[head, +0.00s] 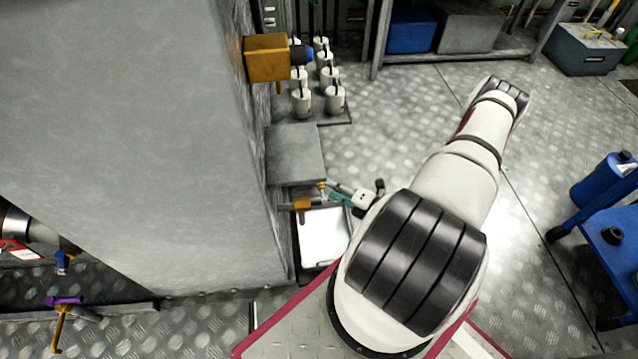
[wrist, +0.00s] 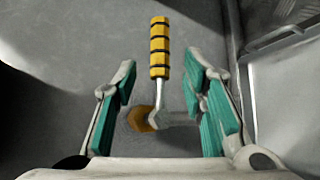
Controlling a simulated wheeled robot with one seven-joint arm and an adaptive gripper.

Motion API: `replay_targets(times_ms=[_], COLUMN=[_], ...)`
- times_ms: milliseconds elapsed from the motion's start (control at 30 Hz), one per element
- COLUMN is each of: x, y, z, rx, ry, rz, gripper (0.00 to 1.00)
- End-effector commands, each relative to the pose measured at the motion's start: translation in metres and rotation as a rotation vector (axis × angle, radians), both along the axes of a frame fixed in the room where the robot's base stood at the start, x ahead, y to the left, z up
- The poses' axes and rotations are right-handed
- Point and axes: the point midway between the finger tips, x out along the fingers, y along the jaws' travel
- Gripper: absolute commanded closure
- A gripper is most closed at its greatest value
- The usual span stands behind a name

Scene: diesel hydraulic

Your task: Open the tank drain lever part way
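The tank drain lever shows in the wrist view as a yellow grip with black bands (wrist: 159,50) on a bent metal shank. The shank runs down to a brass valve body (wrist: 141,118). My gripper (wrist: 160,66) is open, with one teal-padded finger on each side of the lever and a gap on both sides. In the head view the brass drain valve (head: 302,204) sticks out low from the tank's side. My gripper (head: 336,197) is just right of it, and the lever is small and partly hidden there.
A pale tray (head: 323,236) lies on the floor below the valve. A grey box (head: 294,153) stands beside the tank (head: 130,130). A blue table (head: 612,235) stands right; the floor between is open.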

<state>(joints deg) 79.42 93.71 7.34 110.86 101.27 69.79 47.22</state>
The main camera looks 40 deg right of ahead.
Motion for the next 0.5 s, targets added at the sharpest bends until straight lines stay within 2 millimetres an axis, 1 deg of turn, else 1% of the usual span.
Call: replay_targets(times_ms=[33, 100, 200, 400, 500], x=[0.01, 0.023, 0.038, 0.058, 0.062], y=[0.002, 0.004, 0.006, 0.009, 0.009], z=[-0.005, -0.008, -0.012, -0.017, -0.018], rx=[0.0, -0.001, -0.001, -0.001, -0.002], ry=[0.0, -0.002, -0.001, -0.001, 0.0], rz=[0.002, 0.002, 0.003, 0.001, 0.001], gripper=[0.61, 0.61, 0.61, 0.61, 0.61])
